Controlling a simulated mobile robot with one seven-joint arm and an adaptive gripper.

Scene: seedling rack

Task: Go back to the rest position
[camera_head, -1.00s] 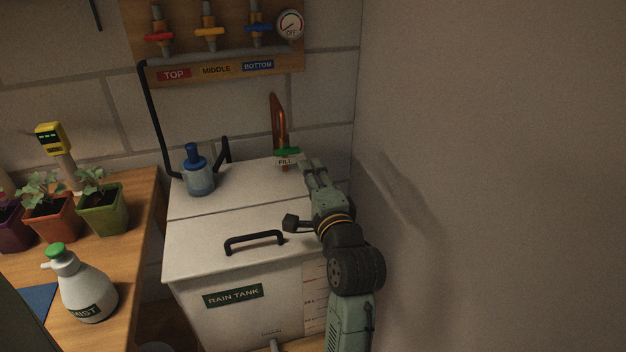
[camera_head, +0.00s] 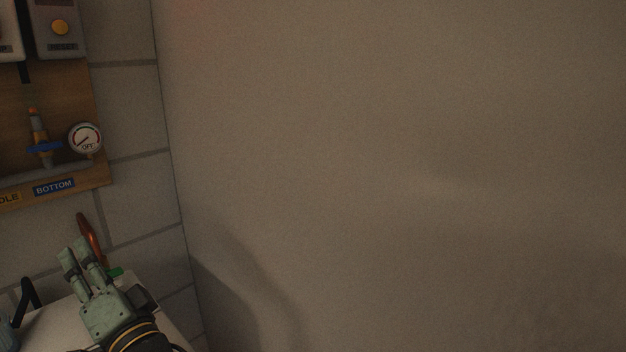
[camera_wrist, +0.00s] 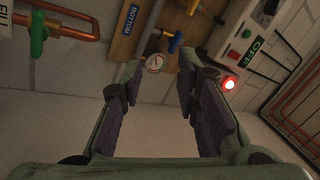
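My gripper (camera_head: 75,252) is raised above the white tank lid (camera_head: 66,317) at the lower left of the head view. In the wrist view my gripper (camera_wrist: 158,82) shows two fingers standing well apart, with nothing between them. The copper fill pipe (camera_head: 88,238) and its green handle (camera_head: 116,272) are just behind and beside it in the head view. The green handle also shows at the upper left of the wrist view (camera_wrist: 38,35), clear of the fingers.
A plain wall (camera_head: 400,180) fills the right of the head view. A red light (camera_wrist: 229,84) glows near an OFF sign (camera_wrist: 256,45). Copper pipes (camera_wrist: 290,110) run at right.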

